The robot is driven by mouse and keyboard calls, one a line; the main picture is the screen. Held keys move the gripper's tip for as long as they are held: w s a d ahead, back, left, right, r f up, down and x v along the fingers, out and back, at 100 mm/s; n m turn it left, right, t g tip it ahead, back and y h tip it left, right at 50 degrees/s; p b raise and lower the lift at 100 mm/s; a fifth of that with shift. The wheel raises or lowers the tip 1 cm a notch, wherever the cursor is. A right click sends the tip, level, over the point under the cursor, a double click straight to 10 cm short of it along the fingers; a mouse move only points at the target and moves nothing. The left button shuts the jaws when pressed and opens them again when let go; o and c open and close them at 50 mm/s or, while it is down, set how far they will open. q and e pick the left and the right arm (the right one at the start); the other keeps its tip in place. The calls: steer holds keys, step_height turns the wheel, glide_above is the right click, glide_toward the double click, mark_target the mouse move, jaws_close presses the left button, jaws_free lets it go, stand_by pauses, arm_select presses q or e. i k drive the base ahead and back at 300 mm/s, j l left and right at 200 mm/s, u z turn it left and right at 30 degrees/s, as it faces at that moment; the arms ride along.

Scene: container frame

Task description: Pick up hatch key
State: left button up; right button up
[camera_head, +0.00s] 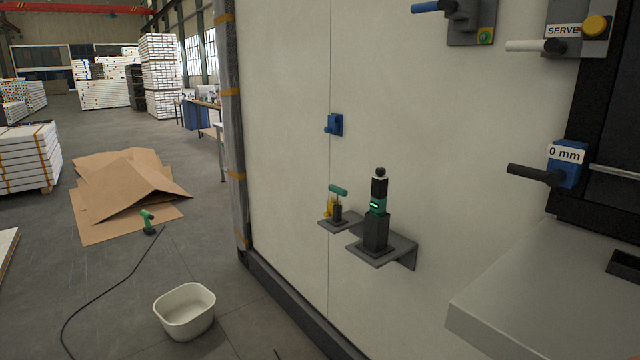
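A small tool with a green T-shaped handle (338,190) stands upright in a dark holder on a small grey wall shelf (331,225). It looks like the hatch key, but no label shows. A yellow piece (330,206) is just left of it, partly hidden. To its right, a taller black device with a green lit band (378,207) stands on a larger grey shelf (398,244). Neither of my grippers is in view.
A blue latch (333,124) sits on the pale wall panel. A white tub (185,310), dark cable and green drill (148,220) lie on the floor.

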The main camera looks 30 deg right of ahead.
mark_target(340, 191)
steer(key=i+z, duration=0.25)
steer(key=i, duration=0.15)
steer(key=i+j+z, duration=0.2)
steer(key=i, duration=0.2)
steer(key=i+j+z, duration=0.25)
steer(key=i, duration=0.15)
steer(key=i+j+z, duration=0.1)
steer(key=z, duration=0.25)
steer(key=i+j+z, duration=0.2)
steer(key=z, duration=0.15)
steer(key=i+j+z, duration=0.25)
steer(key=z, duration=0.15)
